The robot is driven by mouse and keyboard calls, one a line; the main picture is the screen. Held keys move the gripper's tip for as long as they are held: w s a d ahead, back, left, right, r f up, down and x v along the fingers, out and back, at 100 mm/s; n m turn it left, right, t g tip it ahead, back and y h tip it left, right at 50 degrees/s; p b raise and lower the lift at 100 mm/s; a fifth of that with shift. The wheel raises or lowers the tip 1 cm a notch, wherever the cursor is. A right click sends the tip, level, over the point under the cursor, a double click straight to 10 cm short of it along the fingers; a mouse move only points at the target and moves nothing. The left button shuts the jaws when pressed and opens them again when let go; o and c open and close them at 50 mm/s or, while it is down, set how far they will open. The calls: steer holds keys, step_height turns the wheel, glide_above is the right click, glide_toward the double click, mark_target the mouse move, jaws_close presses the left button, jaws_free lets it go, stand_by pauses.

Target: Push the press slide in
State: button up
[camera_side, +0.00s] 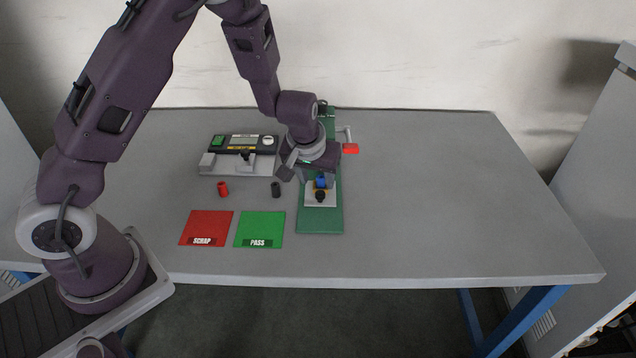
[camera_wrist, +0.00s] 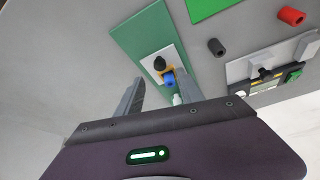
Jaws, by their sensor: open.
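A long green base (camera_side: 322,222) lies on the table. It carries a white plate (camera_side: 312,201) with a black knob (camera_side: 320,195) at the front and a blue piece (camera_side: 321,181) behind it. This looks like the press with its slide, but I cannot tell which part is the slide. In the wrist view, the black knob (camera_wrist: 160,63), a yellow part (camera_wrist: 166,71) and the blue piece (camera_wrist: 169,80) sit in line. My gripper (camera_wrist: 158,77) is open, its fingers either side of that line. In the side view, my wrist hides the back part of the base. Contact is unclear.
A grey fixture with a display (camera_side: 243,142) stands left of the base. A red cylinder (camera_side: 223,189) and a dark cylinder (camera_side: 276,189) stand before it. Red SCRAP (camera_side: 207,225) and green PASS (camera_side: 260,225) mats lie in front.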

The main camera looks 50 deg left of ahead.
mark_target(320, 194)
steer(key=s+f+t+y, duration=0.1)
steer(key=f+t, duration=0.1)
steer(key=shift+s+d+f+y, duration=0.3)
steer(key=shift+s+y, duration=0.1)
steer(key=shift+s+d+t+y, duration=0.3)
steer(key=shift+s+d+t, duration=0.1)
steer(key=shift+t, duration=0.4)
steer(key=x, duration=0.7)
steer(key=shift+w+r, duration=0.1)
steer(key=shift+r, duration=0.05)
jaws_close()
steer(key=shift+r, duration=0.1)
